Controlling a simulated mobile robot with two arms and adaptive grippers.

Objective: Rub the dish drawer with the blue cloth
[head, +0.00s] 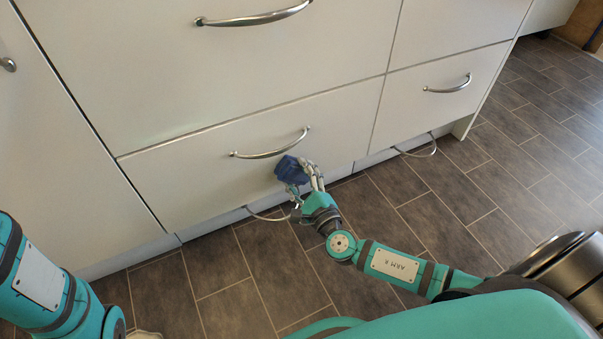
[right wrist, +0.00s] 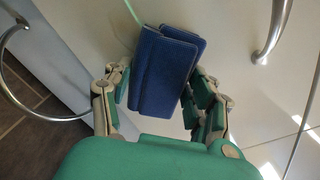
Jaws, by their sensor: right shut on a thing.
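The blue cloth (head: 291,170) is a small folded pad at the front of a white lower drawer (head: 190,175), just below that drawer's curved metal handle (head: 271,147). My right gripper (head: 304,180) is shut on the cloth. In the right wrist view the cloth (right wrist: 165,72) sits between the fingers of my right gripper (right wrist: 160,95), close against the white front; whether it touches cannot be told. The drawer is closed. Of my left arm only a link shows at the lower left in the head view; its fingers are not clearly seen.
A larger white drawer (head: 215,70) with a handle is above, and another lower drawer (head: 436,92) is to the right. Metal loop handles (head: 268,214) show at the plinth near the floor. The dark tiled floor (head: 235,295) in front is mostly clear.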

